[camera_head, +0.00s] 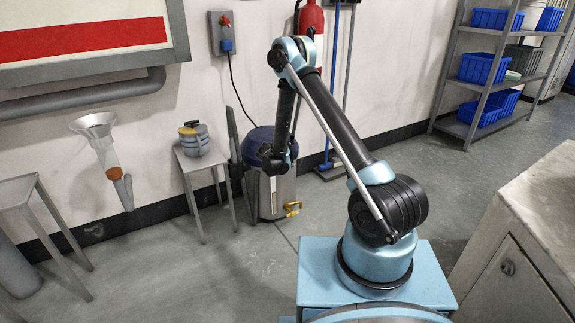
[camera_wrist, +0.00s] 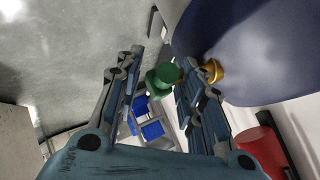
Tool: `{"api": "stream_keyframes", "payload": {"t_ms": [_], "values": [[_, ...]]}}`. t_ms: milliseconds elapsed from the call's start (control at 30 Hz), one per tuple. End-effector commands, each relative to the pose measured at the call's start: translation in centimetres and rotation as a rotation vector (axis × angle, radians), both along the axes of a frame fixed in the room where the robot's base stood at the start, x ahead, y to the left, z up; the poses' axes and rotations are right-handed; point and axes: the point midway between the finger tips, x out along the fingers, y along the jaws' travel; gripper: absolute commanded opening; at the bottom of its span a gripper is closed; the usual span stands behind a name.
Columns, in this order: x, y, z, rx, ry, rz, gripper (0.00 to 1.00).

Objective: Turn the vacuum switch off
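The vacuum unit, a steel canister (camera_head: 276,196) with a dark blue domed lid (camera_head: 258,138), stands on the floor by the wall, partly hidden by my arm. In the wrist view the blue lid (camera_wrist: 245,50) fills the upper right. A green knob (camera_wrist: 163,78) on a brass fitting (camera_wrist: 213,70) shows beside the lid; I cannot tell for sure if it is the vacuum switch. My gripper (camera_wrist: 161,84) is open, with the green knob between its fingers, nearer the right one. Contact cannot be told.
A wall box with a red knob (camera_head: 225,20) and a blue plug (camera_head: 226,46) is above. A stool (camera_head: 203,162) with stacked containers stands left of the canister. A brass tap (camera_head: 292,208) is low on it. A grey cabinet (camera_head: 518,262) is at right.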

Motion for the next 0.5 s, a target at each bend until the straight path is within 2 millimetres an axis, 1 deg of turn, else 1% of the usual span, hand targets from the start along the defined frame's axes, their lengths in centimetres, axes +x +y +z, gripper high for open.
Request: {"api": "stream_keyframes", "payload": {"t_ms": [167, 500], "values": [[-1.7, 0.9, 1.5, 0.001, 0.0, 0.003, 0.36], [-6.3, 2.9, 5.3, 0.0, 0.002, 0.002, 0.36]]}}
